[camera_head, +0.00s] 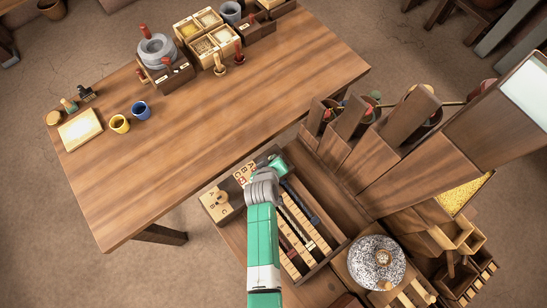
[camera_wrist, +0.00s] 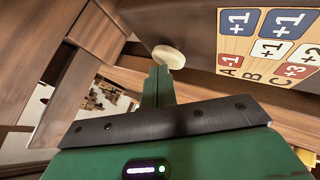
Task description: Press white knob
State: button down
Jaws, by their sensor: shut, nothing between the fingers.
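The white knob (camera_wrist: 168,57) is a pale, rounded button on a dark brown face in the wrist view. It sits beside a card (camera_wrist: 272,45) with letters and "+" numbers. My gripper (camera_wrist: 160,72) is shut and empty, its green fingertips at the knob's near lower edge. I cannot tell whether they touch it. In the head view my gripper (camera_head: 277,166) is over the back edge of the tray unit, beside the lettered card (camera_head: 245,173). I cannot make out the white knob there.
A tray (camera_head: 335,245) with rows of wooden pieces lies below my arm. Tall wooden bins (camera_head: 368,155) stand to the right. A long table (camera_head: 230,110) with bowls and cups is behind. A speckled millstone (camera_head: 366,272) is nearby.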

jog(key=shift+f+b, duration=0.3)
jog(key=shift+f, duration=0.1)
dwell(0.5)
jog(key=shift+r+p, duration=1.15)
jog(key=shift+r, duration=0.1)
notch_tip(320, 180, up, 5)
jog(key=p, duration=0.4)
jog(key=shift+p, duration=0.35)
